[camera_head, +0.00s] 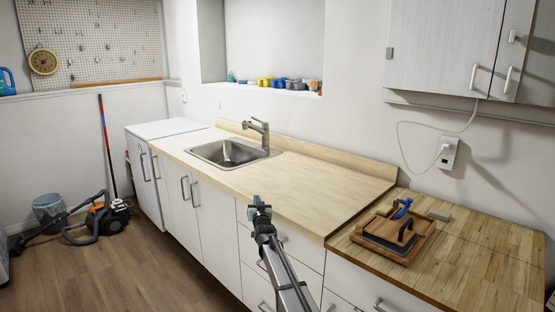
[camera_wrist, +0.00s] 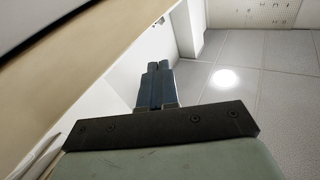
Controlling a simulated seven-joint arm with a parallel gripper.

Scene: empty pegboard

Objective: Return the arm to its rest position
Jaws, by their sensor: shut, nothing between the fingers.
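My gripper (camera_head: 259,203) shows in the head view at the end of my arm, in front of the light wooden counter's front edge and the white drawers. In the wrist view the gripper's two blue-grey fingers (camera_wrist: 158,72) are together, with nothing between them. The fingers point toward the white ceiling panels in that view. My arm comes up from the bottom of the head view. The exact gap between the gripper and the counter edge cannot be told.
The light counter (camera_head: 290,185) with a sink (camera_head: 229,153) is mostly clear. A wooden tray (camera_head: 372,240) with tools sits on the darker worktop (camera_head: 480,262) at right. A vacuum cleaner (camera_head: 108,217) stands on the floor at left. A pegboard (camera_head: 110,40) hangs far left.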

